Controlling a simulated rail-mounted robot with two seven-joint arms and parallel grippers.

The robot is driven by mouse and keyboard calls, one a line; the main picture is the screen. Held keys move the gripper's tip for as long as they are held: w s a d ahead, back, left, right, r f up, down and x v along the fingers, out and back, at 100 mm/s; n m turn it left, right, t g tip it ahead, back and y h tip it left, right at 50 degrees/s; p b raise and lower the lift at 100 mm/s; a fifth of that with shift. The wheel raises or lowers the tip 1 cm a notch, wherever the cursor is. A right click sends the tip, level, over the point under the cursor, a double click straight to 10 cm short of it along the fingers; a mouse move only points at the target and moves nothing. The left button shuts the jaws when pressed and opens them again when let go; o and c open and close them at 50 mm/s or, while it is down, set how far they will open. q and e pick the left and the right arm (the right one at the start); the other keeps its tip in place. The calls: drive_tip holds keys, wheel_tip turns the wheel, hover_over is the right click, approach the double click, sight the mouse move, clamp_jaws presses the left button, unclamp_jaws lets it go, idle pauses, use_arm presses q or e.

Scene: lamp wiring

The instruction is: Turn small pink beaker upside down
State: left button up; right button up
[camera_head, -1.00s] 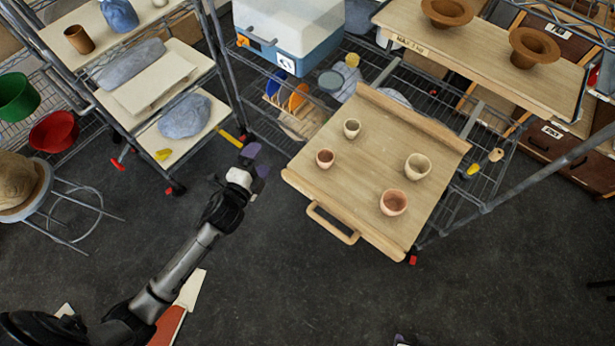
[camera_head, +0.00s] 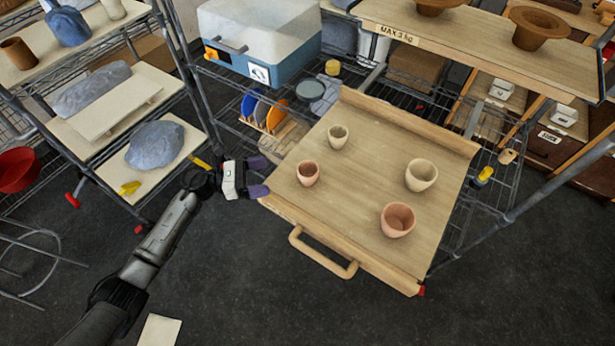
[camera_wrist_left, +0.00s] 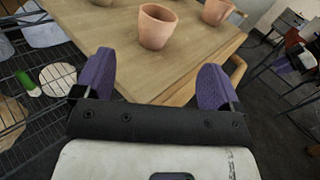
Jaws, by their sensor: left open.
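The small pink beaker (camera_head: 308,173) stands upright, open end up, near the left edge of a wooden tray-board (camera_head: 345,226). My left gripper (camera_head: 258,177) is open and empty just left of the board, its two purple fingers pointing toward the beaker and apart from it. In the left wrist view the small pink beaker (camera_wrist_left: 157,27) stands ahead, between the lines of the open fingers (camera_wrist_left: 155,75). A larger pink beaker (camera_head: 397,220), a small cream beaker (camera_head: 338,137) and a larger cream beaker (camera_head: 420,175) also stand upright on the board. My right gripper is not in view.
The board has a raised back edge and a front handle (camera_head: 322,254). A shelf rack with a grey stone-like lump (camera_head: 155,145) stands left. A blue-and-white box (camera_head: 260,45) is behind, and a higher shelf with brown bowls (camera_head: 538,28) is at back right.

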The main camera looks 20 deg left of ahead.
sight(302, 171)
use_arm(q)
drive_tip(key=x, duration=1.1)
drive_tip(key=shift+w+d+p, duration=0.1)
drive_tip(key=shift+d+p, duration=0.1)
drive_tip(key=shift+p, duration=0.2)
drive_tip(key=shift+a, duration=0.1)
drive_tip(key=shift+c, duration=0.2)
drive_tip(key=shift+c, duration=0.8)
drive_tip(key=shift+r, duration=0.1)
drive_tip(key=c, duration=0.9)
drive_tip(key=shift+o, duration=0.2)
